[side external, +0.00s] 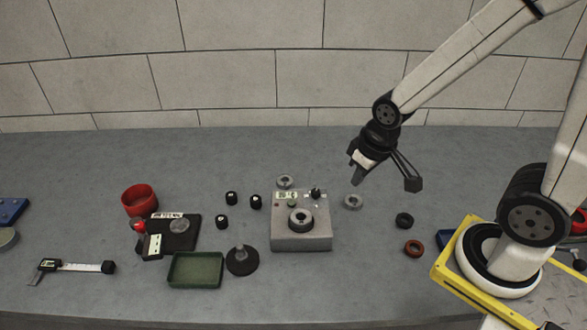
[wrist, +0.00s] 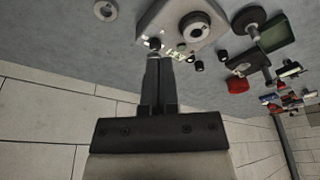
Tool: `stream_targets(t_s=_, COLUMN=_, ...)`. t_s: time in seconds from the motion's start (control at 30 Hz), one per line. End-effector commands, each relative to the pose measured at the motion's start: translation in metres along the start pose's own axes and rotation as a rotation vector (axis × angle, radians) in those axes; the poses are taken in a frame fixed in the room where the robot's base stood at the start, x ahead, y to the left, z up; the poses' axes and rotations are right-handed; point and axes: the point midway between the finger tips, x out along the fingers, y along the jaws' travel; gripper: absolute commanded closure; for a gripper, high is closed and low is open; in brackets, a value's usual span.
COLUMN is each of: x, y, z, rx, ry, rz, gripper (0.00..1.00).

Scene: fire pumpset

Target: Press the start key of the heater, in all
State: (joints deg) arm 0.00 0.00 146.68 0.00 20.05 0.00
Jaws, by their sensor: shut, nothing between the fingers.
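The heater is a grey box (side external: 301,239) with a round ring on top, in the middle of the bench in the side view. A small display, a black knob (side external: 316,193) and small coloured buttons sit along its far edge. Which button is the start key is too small to tell. My gripper (side external: 357,178) is shut and empty, above the bench to the right of the heater and apart from it. In the wrist view, the heater (wrist: 215,35) is at the top, and my gripper's closed fingertips (wrist: 158,58) overlap the picture near its knob and display edge.
Grey rings (side external: 353,201) lie near the heater; a black ring (side external: 404,220) and a brown ring (side external: 413,248) lie right. Small black weights (side external: 256,201), a green tray (side external: 195,270), a black stand (side external: 242,262) and a red bowl (side external: 139,200) are left.

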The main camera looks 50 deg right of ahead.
Motion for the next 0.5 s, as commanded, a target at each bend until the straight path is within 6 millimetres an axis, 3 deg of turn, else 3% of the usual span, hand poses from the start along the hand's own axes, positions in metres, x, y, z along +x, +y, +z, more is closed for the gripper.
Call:
stream_targets(t_s=0.27, x=0.003, y=-0.003, z=-0.006, rx=-0.029, ry=0.022, rz=-0.006, gripper=1.00)
stream_targets(t_s=0.5, x=0.017, y=-0.012, z=-0.031, rx=-0.151, ry=0.114, rz=-0.014, gripper=1.00)
